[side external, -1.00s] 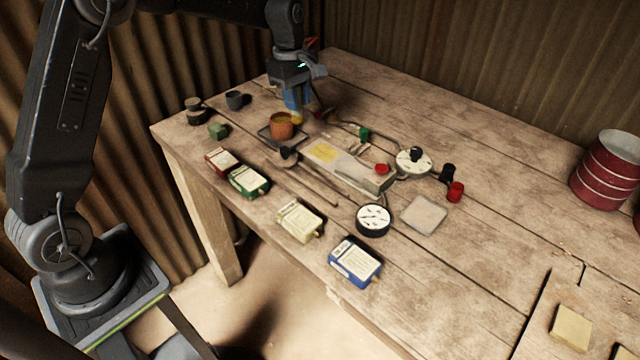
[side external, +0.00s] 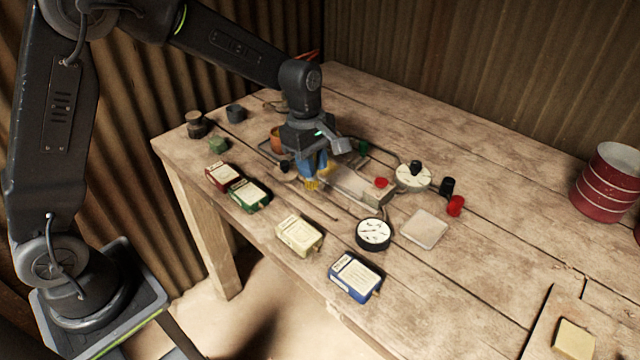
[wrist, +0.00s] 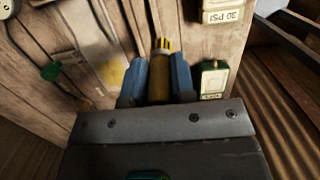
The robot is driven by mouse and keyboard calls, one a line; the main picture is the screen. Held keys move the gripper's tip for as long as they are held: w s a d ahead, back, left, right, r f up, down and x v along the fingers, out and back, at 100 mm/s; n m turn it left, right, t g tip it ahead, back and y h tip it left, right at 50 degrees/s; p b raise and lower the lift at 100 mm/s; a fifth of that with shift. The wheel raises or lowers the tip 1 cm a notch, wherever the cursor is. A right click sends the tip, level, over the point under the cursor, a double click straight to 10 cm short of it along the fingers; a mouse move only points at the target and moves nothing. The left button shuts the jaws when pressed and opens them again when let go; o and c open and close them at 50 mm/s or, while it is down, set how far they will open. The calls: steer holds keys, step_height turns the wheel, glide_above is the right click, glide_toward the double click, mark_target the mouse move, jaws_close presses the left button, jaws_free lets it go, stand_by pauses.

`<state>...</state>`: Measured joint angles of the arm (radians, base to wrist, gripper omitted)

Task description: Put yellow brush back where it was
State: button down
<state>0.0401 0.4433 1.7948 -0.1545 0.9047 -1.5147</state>
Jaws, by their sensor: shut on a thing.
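My gripper (side external: 314,181) is shut on the yellow brush (side external: 311,184). Its blue fingers hold the brush above the table, beside the pale plate (side external: 350,184). In the wrist view the brush (wrist: 162,62) sits between the fingers, its yellow bristles pointing away from my gripper (wrist: 158,82). The brush's handle is mostly hidden. The orange pot (side external: 276,138) stands behind and left of my gripper, partly covered by it. In the wrist view the plate carries a yellow patch (wrist: 112,70).
Red (side external: 222,176), green (side external: 249,195), cream (side external: 299,235) and blue (side external: 355,275) boxes line the front edge. A black-rimmed dial (side external: 373,234), a white dial (side external: 413,177) and a pale square tile (side external: 424,229) lie to the right. The table's right middle is clear.

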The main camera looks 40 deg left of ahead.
steer(key=shift+w+d+f, duration=0.1)
steer(key=shift+d+f, duration=0.2)
steer(key=shift+f, duration=0.55)
steer(key=shift+w+d+f, duration=0.1)
steer(key=shift+d+f, duration=0.15)
steer(key=shift+f, duration=0.55)
steer(key=shift+w+d+f, duration=0.1)
steer(key=shift+d+f, duration=0.2)
steer(key=shift+f, duration=0.55)
steer(key=shift+f, duration=0.2)
steer(key=c, duration=1)
jaws_free()
steer(key=shift+o, duration=0.2)
